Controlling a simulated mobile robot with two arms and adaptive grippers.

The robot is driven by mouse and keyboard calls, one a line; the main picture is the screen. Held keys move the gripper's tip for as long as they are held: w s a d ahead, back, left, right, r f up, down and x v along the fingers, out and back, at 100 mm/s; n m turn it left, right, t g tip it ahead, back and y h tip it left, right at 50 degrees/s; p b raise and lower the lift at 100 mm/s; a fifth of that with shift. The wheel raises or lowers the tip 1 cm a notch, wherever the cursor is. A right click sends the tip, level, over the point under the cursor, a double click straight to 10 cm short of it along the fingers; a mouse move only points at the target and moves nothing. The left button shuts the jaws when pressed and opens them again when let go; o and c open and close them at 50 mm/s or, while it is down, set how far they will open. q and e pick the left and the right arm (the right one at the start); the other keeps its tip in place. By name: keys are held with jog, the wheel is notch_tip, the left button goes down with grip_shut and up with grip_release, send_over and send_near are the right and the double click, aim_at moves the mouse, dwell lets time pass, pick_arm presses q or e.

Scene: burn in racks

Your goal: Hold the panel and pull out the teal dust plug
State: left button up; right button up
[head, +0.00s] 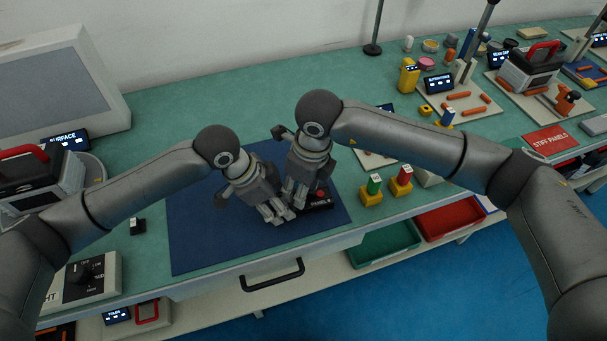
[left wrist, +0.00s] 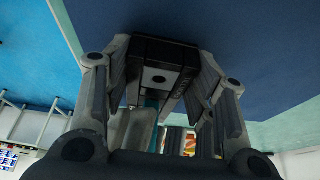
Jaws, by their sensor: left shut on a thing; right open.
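The black panel (head: 318,200), with a white label and a red spot on top, lies on the blue mat (head: 215,245). My left gripper (head: 280,216) is shut on its left part. In the left wrist view the panel (left wrist: 160,76) sits between the two fingers of the left gripper (left wrist: 160,88). My right gripper (head: 296,203) is open, close beside the left one and just over the panel. The teal dust plug cannot be made out in the head view. A small teal patch shows below the panel in the left wrist view; I cannot tell whether it is the plug.
Yellow-based blocks with a green (head: 373,186) and a red top (head: 402,179) stand right of the mat. A green bin (head: 385,245) and a red bin (head: 450,218) sit below the table edge. The mat's left half is clear.

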jog(key=shift+f, duration=0.3)
jog(key=c, duration=0.8)
grip_shut()
